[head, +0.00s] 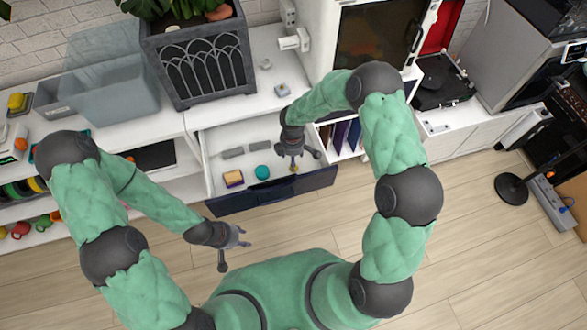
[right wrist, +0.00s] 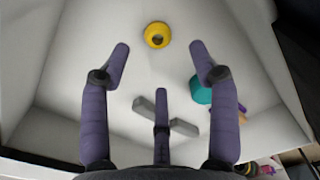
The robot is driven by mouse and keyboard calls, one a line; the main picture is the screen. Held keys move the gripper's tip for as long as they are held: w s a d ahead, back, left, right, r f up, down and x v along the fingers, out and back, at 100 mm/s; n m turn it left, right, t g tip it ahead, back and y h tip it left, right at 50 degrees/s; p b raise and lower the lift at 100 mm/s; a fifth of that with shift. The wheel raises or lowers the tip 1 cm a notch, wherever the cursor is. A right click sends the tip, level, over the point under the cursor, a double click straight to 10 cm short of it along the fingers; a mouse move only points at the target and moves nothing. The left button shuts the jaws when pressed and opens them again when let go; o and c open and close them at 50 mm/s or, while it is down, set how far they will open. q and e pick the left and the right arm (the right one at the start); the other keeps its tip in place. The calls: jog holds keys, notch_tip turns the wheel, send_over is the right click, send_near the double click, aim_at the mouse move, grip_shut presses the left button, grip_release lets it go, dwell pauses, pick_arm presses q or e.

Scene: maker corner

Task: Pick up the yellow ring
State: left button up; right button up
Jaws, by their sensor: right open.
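The yellow ring (right wrist: 157,35) lies on the white floor of an open drawer (right wrist: 60,75). In the right wrist view it sits beyond my fingertips, roughly centred between them, its hole showing. In the head view only a bit of yellow shows under my right gripper (head: 297,156), which hangs over the drawer's right part. My right gripper (right wrist: 160,62) is open, with nothing between its fingers and apart from the ring. My left gripper (head: 234,250) is in front of the drawer, over the wooden floor, its fingers spread and empty.
The drawer also holds a teal round thing (head: 262,172), a yellow and purple block (head: 233,179) and grey bars (head: 232,153). Its dark front (head: 272,193) and white walls surround them. A planter (head: 200,62) and a bluish bin (head: 110,88) stand on the counter behind.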

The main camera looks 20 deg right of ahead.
jog(key=shift+d+f+b, duration=0.15)
jog(key=shift+f+b, duration=0.95)
jog(key=shift+f, duration=1.9)
jog(key=c, duration=0.9)
